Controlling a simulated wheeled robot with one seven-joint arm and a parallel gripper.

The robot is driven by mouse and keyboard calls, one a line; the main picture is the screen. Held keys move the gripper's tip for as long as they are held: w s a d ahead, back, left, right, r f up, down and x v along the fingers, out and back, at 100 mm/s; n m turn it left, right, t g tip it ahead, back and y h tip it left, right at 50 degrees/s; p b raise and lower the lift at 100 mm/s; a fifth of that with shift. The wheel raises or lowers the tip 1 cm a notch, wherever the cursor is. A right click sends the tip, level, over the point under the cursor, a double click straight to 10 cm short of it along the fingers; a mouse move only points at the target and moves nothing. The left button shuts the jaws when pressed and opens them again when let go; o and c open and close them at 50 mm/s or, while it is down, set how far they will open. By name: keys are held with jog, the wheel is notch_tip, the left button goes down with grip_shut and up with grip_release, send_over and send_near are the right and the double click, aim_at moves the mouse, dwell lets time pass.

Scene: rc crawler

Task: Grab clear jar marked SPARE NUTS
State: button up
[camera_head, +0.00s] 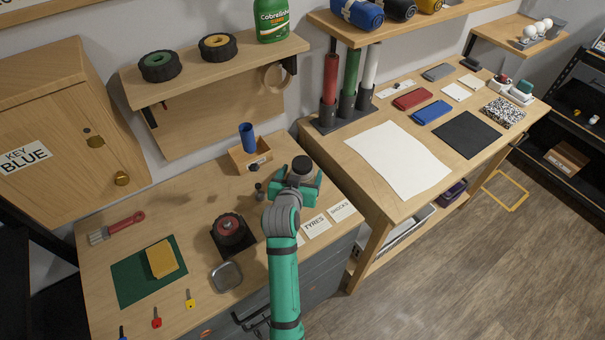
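I cannot make out a clear jar marked SPARE NUTS in the head view. My green and grey arm reaches up from the bottom, and its gripper (290,184) is over the right part of the left workbench (190,205). A dark round top (301,164) shows at the gripper's far end; I cannot tell whether it is a jar lid or part of my arm. Small dark items (259,189) stand just left of the gripper.
A wooden box (250,157) with a blue cylinder stands behind the gripper. A wheel (229,230) on a black pad and a metal tin (227,277) are to the left. Label cards (316,224) lie at right. The shelf (215,70) overhangs the bench's back.

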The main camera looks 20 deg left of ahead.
jog(key=shift+d, duration=0.15)
jog(key=c, duration=1.2)
jog(key=shift+w, duration=0.1)
jog(key=shift+r, duration=0.15)
